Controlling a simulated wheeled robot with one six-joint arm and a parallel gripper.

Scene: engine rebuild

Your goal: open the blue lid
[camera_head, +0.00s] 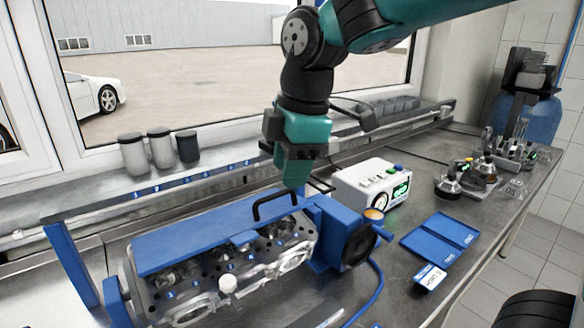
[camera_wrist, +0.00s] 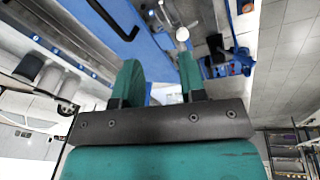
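The blue lid (camera_head: 190,243) is a long flat panel over the engine block (camera_head: 200,290) in the head view. It lies down, with its near edge above the exposed engine parts. A black handle (camera_head: 275,205) stands up at its right end. My gripper (camera_head: 295,180) is just above and right of the handle, pointing down. In the wrist view my gripper (camera_wrist: 158,70) has its two green fingers apart with nothing between them. The handle (camera_wrist: 112,20) shows beyond the left finger, on the blue lid (camera_wrist: 148,45). I see no contact with the handle.
A blue housing with a dark round face (camera_head: 358,245) stands right of the lid. A white box with a green display (camera_head: 372,188) is behind it. Blue trays (camera_head: 440,240) lie to the right. Several canisters (camera_head: 160,148) stand on the window ledge.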

